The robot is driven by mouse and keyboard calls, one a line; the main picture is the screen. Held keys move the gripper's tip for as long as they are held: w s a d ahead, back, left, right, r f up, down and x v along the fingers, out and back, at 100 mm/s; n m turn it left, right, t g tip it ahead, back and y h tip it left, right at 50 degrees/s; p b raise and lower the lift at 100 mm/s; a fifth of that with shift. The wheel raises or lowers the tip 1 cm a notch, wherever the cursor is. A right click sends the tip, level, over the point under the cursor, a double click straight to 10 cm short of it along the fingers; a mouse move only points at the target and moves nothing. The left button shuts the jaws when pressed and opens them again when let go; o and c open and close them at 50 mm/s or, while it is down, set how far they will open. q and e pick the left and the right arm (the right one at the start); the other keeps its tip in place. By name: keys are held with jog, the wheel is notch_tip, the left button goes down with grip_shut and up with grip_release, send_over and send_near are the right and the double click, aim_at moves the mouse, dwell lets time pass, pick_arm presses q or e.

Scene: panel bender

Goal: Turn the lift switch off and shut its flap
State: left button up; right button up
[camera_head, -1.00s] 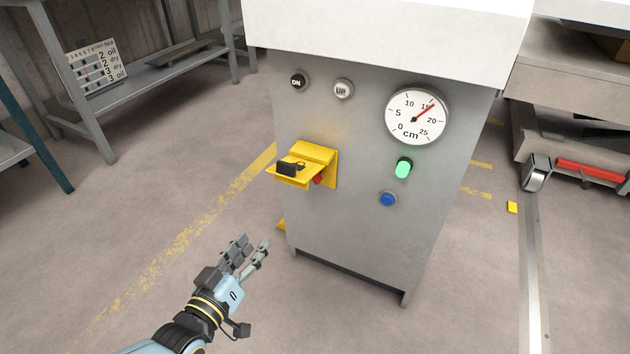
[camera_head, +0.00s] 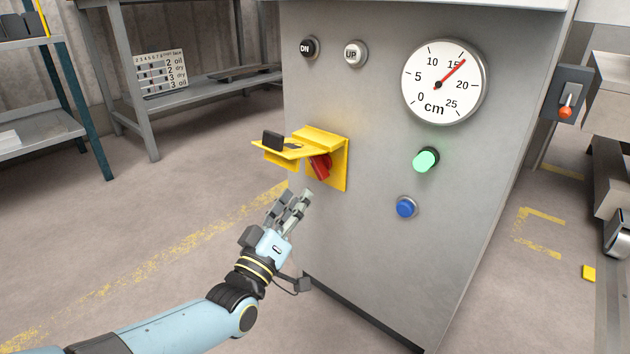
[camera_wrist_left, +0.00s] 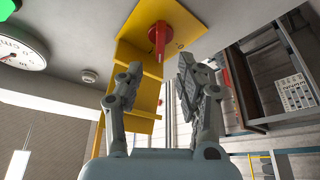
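The lift switch is a red knob (camera_head: 320,167) on a yellow plate (camera_head: 340,170) on the grey cabinet front. Its yellow flap (camera_head: 275,150) stands raised, sticking out above the knob with a black block on it. My left gripper (camera_head: 297,198) is just below and left of the knob, apart from it, pointing up toward it. In the left wrist view the knob (camera_wrist_left: 159,38) shows beyond my fingers (camera_wrist_left: 160,78), which are spread with nothing between them. The flap (camera_wrist_left: 143,75) shows behind the fingers there. My right gripper is out of view.
The cabinet (camera_head: 400,260) also bears a dial (camera_head: 440,85) reading near 15, a lit green lamp (camera_head: 426,160), a blue button (camera_head: 406,207), and DN (camera_head: 309,47) and UP (camera_head: 355,53) buttons. A lever box (camera_head: 565,95) is at right. Floor at left is clear.

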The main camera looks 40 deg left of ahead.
aim_at(315, 171)
pick_arm(q)
jog(key=b+x, duration=0.1)
jog(key=x, duration=0.6)
jog(key=shift+w+f+b, duration=0.1)
jog(key=shift+b, duration=0.2)
jog(key=shift+w+a, duration=0.1)
jog(key=shift+w, duration=0.25)
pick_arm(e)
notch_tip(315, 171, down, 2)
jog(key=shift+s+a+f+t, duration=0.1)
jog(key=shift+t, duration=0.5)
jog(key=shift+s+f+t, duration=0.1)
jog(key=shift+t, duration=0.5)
pick_arm(q)
grip_shut()
